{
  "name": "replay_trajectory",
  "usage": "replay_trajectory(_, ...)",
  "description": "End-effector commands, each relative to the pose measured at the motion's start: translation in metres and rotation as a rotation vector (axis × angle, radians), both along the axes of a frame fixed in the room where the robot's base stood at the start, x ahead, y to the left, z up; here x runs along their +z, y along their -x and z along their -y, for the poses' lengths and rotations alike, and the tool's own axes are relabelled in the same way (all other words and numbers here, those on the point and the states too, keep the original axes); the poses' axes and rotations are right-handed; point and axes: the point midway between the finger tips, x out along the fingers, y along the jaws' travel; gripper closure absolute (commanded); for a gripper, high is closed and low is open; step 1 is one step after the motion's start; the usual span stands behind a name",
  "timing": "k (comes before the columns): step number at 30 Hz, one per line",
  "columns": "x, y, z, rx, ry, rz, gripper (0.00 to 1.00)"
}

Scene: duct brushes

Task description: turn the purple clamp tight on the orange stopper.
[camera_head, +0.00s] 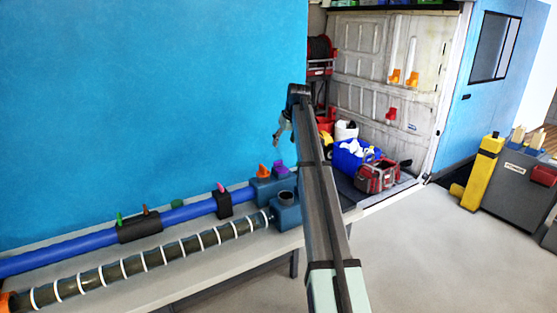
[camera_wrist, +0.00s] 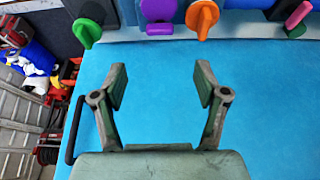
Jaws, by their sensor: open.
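The purple clamp (camera_head: 279,166) stands up from a blue block at the right end of the blue pipe in the head view. The orange stopper (camera_head: 262,170) is just left of it on that block. In the wrist view the purple clamp (camera_wrist: 159,10) is at the top middle, cut by the frame edge, with its purple bar below it. The orange stopper (camera_wrist: 202,18) is just right of it there. My gripper (camera_wrist: 160,83) is open and empty, apart from both. In the head view my gripper (camera_head: 281,133) hangs above the block, small and partly beside my arm.
A green handle (camera_wrist: 88,31) is left of the clamp in the wrist view, and a pink handle (camera_wrist: 298,14) is at right. In the head view a ringed dark tube (camera_head: 145,258) lies along the bench before the blue pipe (camera_head: 60,254). A blue wall (camera_head: 140,100) rises behind.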

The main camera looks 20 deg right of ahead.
Motion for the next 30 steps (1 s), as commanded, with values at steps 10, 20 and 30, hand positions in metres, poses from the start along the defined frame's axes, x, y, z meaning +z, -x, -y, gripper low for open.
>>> replay_trajectory(10, -0.064, -0.026, -0.004, 0.0, -0.001, -0.003, 0.27)
replay_trajectory(20, -0.101, -0.041, -0.006, 0.0, 0.0, -0.002, 0.27)
replay_trajectory(30, -0.106, -0.043, -0.006, 0.0, 0.0, -0.001, 0.27)
